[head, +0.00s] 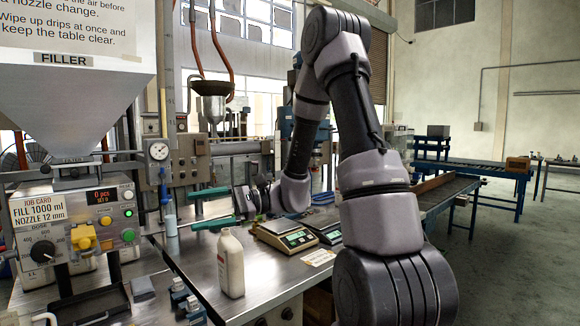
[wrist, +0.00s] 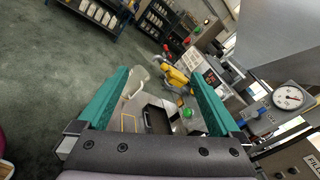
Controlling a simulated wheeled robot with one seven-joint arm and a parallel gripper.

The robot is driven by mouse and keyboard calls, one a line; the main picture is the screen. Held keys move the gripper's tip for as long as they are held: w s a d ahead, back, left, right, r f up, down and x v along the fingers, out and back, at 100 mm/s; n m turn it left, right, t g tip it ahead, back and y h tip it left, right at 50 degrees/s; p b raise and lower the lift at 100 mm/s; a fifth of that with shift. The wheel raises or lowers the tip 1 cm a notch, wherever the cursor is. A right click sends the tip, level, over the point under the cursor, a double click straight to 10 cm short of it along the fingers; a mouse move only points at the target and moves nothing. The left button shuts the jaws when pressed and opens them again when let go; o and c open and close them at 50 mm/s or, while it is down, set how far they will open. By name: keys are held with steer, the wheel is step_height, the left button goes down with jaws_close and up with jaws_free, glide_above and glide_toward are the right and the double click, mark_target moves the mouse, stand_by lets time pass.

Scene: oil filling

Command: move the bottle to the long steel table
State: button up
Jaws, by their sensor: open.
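A white bottle (head: 231,266) stands upright on a steel table top (head: 265,272), near its front left part. My gripper (head: 192,210) is open, with its two teal fingers pointing left, above the table and higher in the picture than the bottle. The fingers are apart from the bottle and nothing is between them. The wrist view shows both teal fingers of the gripper (wrist: 162,92) spread wide. A whitish container (wrist: 135,82) shows beyond the left finger there; I cannot tell if it is the same bottle.
Two scales (head: 285,235) sit on the table right of the bottle. The filler's control box (head: 75,225) stands at the left under a grey hopper (head: 70,100). A metal funnel (head: 210,98) hangs behind. A roller conveyor (head: 470,168) stands at the back right, with open floor beyond.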

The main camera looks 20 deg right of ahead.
steer(key=s+d+r+n+h, duration=0.3)
steer(key=s+d+n+h, duration=0.3)
steer(key=s+h, duration=0.4)
steer(key=s+d+r+n+t+h, duration=0.1)
steer(key=s+d+r+t+h, duration=0.2)
steer(key=d, duration=0.7)
step_height(320, 180, up, 6)
steer(key=t+h, duration=0.2)
steer(key=t, duration=0.2)
steer(key=shift+s+d+f, duration=0.25)
steer(key=shift+s, duration=0.1)
stand_by(0.4)
